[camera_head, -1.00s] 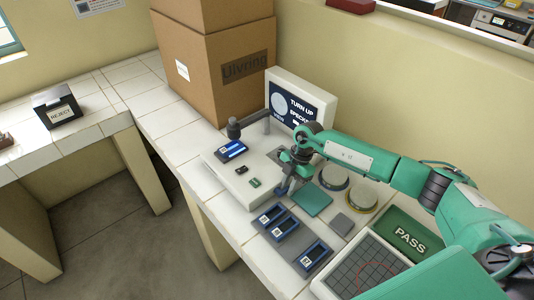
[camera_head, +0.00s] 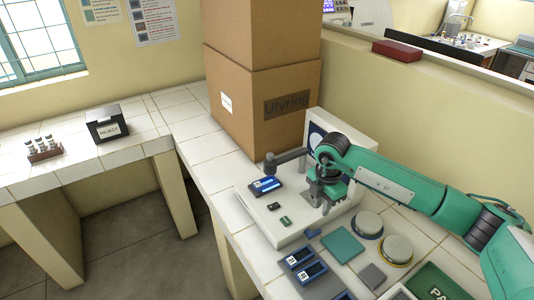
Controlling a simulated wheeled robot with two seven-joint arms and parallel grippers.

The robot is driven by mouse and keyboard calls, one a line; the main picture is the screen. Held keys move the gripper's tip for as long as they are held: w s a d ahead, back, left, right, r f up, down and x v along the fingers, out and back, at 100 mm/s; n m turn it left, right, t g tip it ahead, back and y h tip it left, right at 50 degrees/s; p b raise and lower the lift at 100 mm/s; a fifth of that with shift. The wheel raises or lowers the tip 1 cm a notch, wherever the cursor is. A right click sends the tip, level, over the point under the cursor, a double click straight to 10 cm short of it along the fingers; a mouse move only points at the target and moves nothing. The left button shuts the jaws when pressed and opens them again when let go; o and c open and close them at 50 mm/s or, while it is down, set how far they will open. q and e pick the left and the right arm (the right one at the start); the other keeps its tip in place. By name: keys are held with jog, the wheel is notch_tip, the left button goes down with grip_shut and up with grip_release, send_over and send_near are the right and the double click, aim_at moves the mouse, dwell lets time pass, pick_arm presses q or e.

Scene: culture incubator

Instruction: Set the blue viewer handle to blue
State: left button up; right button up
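The white viewer (camera_head: 262,215) stands on the tiled bench, with a dark slide with a blue label (camera_head: 266,185) on its top under a grey scope arm (camera_head: 288,157). Its screen (camera_head: 316,131) is mostly hidden behind my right arm. A small blue piece, possibly the blue handle (camera_head: 312,233), sticks out at the viewer's front right edge. My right gripper (camera_head: 324,208) points down over the viewer's right side, just above and beside that blue piece. Its fingers are small and dark, so I cannot tell whether they are open. My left gripper is out of view.
Two small chips, black (camera_head: 273,206) and green (camera_head: 285,221), lie on the viewer. Blue-framed slides (camera_head: 312,272) lie in front. Cardboard boxes (camera_head: 258,105) stand behind.

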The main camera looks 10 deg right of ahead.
jog(key=w+a+r+n+t+y, duration=0.2)
jog(key=w+a+r+n+y, duration=0.1)
jog(key=a+r+y, duration=0.4)
jog(key=w+a+r+n+t+y+b, duration=0.1)
jog(key=w+a+r+n+y, duration=0.2)
jog(key=a+r+y, duration=0.4)
jog(key=shift+a+r+t+y, duration=0.3)
jog(key=shift+r+t+y, duration=0.15)
jog(key=shift+r, duration=1.3)
